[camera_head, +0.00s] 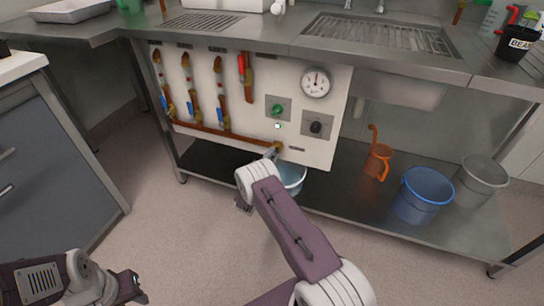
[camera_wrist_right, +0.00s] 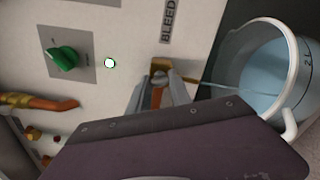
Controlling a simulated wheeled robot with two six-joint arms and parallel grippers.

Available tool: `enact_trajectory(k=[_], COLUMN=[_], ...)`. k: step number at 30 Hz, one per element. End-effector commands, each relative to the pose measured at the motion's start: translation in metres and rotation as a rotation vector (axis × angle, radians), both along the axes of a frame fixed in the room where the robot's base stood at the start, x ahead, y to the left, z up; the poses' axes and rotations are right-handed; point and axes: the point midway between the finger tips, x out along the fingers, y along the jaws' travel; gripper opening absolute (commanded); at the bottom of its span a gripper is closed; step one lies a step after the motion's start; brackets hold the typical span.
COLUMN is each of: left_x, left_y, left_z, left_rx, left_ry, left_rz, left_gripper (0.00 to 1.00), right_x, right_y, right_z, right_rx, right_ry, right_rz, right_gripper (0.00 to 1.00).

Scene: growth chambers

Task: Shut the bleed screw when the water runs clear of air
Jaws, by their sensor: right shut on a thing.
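The bleed screw (camera_wrist_right: 157,96) is a small copper-coloured piece at a brass fitting (camera_wrist_right: 160,66), beside the BLEED label (camera_wrist_right: 169,20). A thin pale stream of water (camera_wrist_right: 215,87) runs from the fitting into a light-blue jug (camera_wrist_right: 292,70) holding water. I cannot make out air bubbles in it. My left gripper (camera_head: 132,284) is at the lower left, away from the panel; its jaws are unclear.
The white panel (camera_head: 240,135) carries a gauge (camera_head: 316,82), a green knob (camera_head: 277,110), a black knob (camera_head: 316,126), a small white light (camera_head: 277,126) and copper pipes (camera_head: 222,95). An orange watering can (camera_head: 378,162), a blue bucket (camera_head: 422,195) and a grey bucket (camera_head: 480,180) stand on the lower shelf.

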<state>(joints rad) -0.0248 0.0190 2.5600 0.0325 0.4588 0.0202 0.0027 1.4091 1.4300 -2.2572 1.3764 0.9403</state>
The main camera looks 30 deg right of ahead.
Motion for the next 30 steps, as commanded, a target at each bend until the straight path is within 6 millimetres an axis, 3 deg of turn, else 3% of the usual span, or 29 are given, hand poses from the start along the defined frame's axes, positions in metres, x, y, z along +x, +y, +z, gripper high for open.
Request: enact_trajectory(k=[15, 30], left_x=[0.0000, 0.0000], left_y=[0.0001, 0.0001], left_z=[0.0027, 0.0031], left_rx=[0.000, 0.000], left_ry=[0.000, 0.000], left_rz=[0.000, 0.000], left_gripper=[0.36, 0.36], right_x=[-0.0006, -0.0006], right_y=[0.0007, 0.0008], right_z=[-0.0018, -0.0022], right_rx=[0.222, 0.271], right_ry=[-0.253, -0.311], right_rz=[0.000, 0.000], right_gripper=[0.00, 0.00])
